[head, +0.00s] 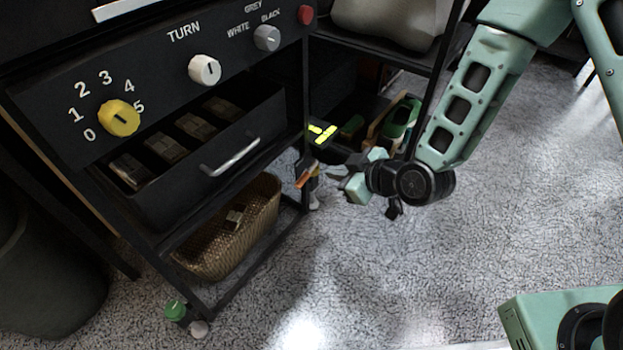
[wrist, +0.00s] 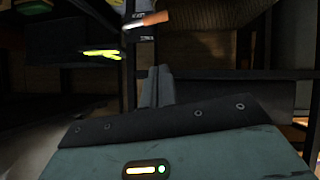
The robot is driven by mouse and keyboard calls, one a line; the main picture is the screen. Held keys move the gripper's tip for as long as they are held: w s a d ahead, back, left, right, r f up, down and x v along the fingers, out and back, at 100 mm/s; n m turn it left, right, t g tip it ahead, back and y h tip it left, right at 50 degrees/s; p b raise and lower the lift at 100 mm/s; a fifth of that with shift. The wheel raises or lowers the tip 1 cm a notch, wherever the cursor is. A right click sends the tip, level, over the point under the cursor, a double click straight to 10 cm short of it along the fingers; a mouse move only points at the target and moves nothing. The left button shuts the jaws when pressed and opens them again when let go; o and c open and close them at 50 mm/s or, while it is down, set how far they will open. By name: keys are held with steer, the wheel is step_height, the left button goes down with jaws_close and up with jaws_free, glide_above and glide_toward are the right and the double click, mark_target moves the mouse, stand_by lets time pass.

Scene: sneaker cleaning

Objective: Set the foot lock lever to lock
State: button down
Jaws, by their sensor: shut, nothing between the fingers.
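The foot lock lever (head: 304,180) has an orange tip and sits low by the black cart's far right leg in the head view. In the wrist view, the lever (wrist: 148,20) is near the top, its orange end pointing right and its other end paler. My gripper (head: 332,172) is just right of the lever in the head view, shut and empty.
A shelf with a green item (head: 401,117) is behind my gripper. Carpet (head: 400,270) in front is clear.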

steer(key=d+f+b+x, duration=0.1)
steer(key=f+b+x, duration=0.1)
steer(key=b+x, duration=0.5)
steer(key=x, duration=0.5)
steer(key=shift+f+b, duration=0.35)
steer(key=shift+b, duration=0.05)
